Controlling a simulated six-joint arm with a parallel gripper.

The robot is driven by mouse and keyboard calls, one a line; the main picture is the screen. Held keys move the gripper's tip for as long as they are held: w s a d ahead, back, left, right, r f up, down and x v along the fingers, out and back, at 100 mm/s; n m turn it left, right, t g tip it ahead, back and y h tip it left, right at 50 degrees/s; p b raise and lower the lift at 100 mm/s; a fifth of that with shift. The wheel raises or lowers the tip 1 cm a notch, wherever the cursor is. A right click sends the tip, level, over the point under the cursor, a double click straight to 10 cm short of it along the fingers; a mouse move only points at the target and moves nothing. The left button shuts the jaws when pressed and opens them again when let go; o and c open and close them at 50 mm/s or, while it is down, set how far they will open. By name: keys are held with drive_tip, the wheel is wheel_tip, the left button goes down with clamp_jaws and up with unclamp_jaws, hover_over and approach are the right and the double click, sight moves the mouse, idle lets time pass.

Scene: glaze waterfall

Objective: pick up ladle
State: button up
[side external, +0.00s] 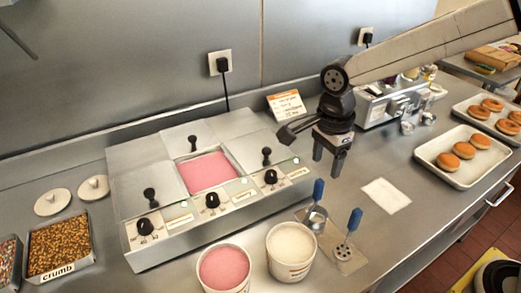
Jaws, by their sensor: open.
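The ladle (318,192) has a blue handle pointing up and a small metal cup at its lower end. It rests on a small clear sheet or tray on the steel counter, just right of the white glaze bucket. A second blue-handled tool (354,220), with a flat head that looks perforated, stands to its right. My gripper (328,170) points down above and slightly behind the ladle's handle. Its two dark fingers are apart with nothing between them. In this view the fingertips are close to the handle's top, but I cannot tell the exact gap.
A white glaze bucket (291,254) and a pink glaze bucket (222,270) stand at the front. The steel warmer (150,247) with black-knobbed lids is at left. A white paper (386,195) lies right of the tools. Donut trays (433,161) are at right.

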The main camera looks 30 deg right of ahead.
sight(322, 180)
drive_tip(key=shift+f, duration=1.3)
drive_tip(key=shift+f, duration=2.6)
clamp_jaws()
